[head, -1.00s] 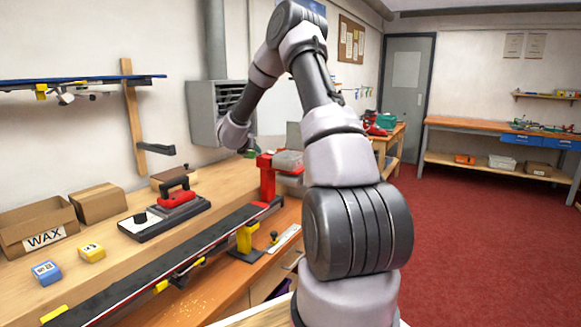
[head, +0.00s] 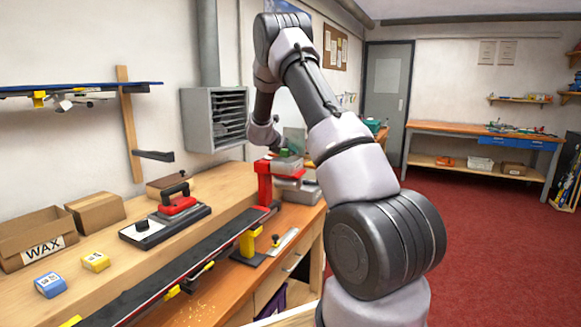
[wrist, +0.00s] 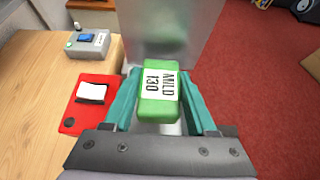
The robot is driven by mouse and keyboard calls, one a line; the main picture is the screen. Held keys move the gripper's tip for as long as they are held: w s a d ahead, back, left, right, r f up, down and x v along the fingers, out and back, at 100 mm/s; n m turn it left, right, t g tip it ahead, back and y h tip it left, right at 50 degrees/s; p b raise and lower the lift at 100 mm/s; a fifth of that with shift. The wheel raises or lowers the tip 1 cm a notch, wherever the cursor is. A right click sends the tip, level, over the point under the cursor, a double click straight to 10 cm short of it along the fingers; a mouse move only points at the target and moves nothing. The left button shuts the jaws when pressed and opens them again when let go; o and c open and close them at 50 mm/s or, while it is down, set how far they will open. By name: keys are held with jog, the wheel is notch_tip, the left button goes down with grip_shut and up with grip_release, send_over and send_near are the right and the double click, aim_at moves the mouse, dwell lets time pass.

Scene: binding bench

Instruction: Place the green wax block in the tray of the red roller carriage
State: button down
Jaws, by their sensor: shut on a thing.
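The green wax block (wrist: 158,108), with a white label reading "MILD 130", is between the teal fingers of my gripper (wrist: 160,82). My gripper is shut on it. In the head view the block (head: 290,153) shows small and green at the end of my arm, above the grey part of a red-and-grey device at the bench's far end. The red part (head: 264,181) looks like the red carriage; in the wrist view a flat red piece (wrist: 72,121) bearing a white pad lies left of the block. The tray's inside cannot be made out beneath the block.
An upright grey plate (wrist: 165,28) stands just beyond the block. A grey box (wrist: 88,46) with a blue top piece is at the upper left. A red iron-like tool (head: 177,205), wax carton (head: 38,245) and long ski (head: 170,266) occupy the bench. Red floor lies right.

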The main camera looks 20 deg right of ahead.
jog(key=shift+f, duration=2.9)
jog(key=shift+f, duration=0.15)
jog(key=c, duration=0.5)
grip_release()
